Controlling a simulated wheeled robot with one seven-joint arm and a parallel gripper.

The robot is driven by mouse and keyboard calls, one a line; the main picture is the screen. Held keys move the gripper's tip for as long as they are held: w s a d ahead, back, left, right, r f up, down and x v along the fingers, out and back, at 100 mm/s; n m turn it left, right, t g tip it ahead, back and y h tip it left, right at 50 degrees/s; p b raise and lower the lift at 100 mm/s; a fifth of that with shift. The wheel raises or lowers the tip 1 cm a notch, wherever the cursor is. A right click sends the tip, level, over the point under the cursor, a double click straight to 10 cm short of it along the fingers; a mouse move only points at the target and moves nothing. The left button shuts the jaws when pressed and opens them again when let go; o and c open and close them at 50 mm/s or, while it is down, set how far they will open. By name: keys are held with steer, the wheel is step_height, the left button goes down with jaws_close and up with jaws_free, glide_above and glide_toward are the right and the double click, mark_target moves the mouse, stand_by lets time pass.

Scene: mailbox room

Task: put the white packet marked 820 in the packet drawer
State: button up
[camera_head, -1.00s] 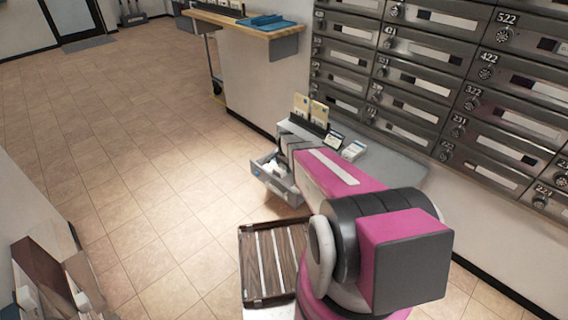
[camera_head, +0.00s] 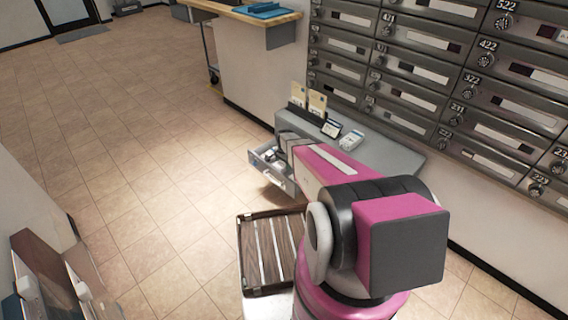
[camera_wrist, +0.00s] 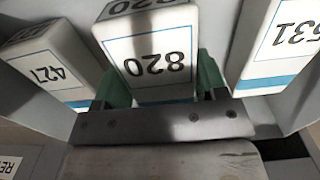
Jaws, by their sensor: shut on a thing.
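The white packet marked 820 (camera_wrist: 155,52) has a blue stripe and sits between the green finger pads of my gripper (camera_wrist: 162,82), which is shut on it. The number reads upside down in the wrist view. A packet marked 427 (camera_wrist: 50,62) is on its left and a packet marked 531 (camera_wrist: 285,45) on its right, both apart from it. Grey walls show around them. In the head view the open drawer (camera_head: 258,160) juts from the grey counter, with small pale things in it. My arm hides my gripper there.
The grey counter (camera_head: 385,150) holds card holders and small white boxes. A slatted wooden tray (camera_head: 243,250) is in front of the drawer. Mailboxes (camera_head: 420,65) line the wall. Open tiled floor (camera_head: 140,150) lies at left.

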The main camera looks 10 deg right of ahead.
steer(key=o, duration=1)
steer(key=shift+o, duration=0.2)
step_height(320, 180, up, 11)
steer(key=s+r+n, duration=0.5)
steer(key=s+r, duration=0.3)
steer(key=s, duration=0.4)
steer(key=s+a+r+n, duration=0.1)
steer(key=s+r+n, duration=0.5)
steer(key=s+r, duration=0.3)
steer(key=s, duration=0.3)
steer(key=shift+s+a, duration=0.15)
steer(key=shift+a, duration=0.1)
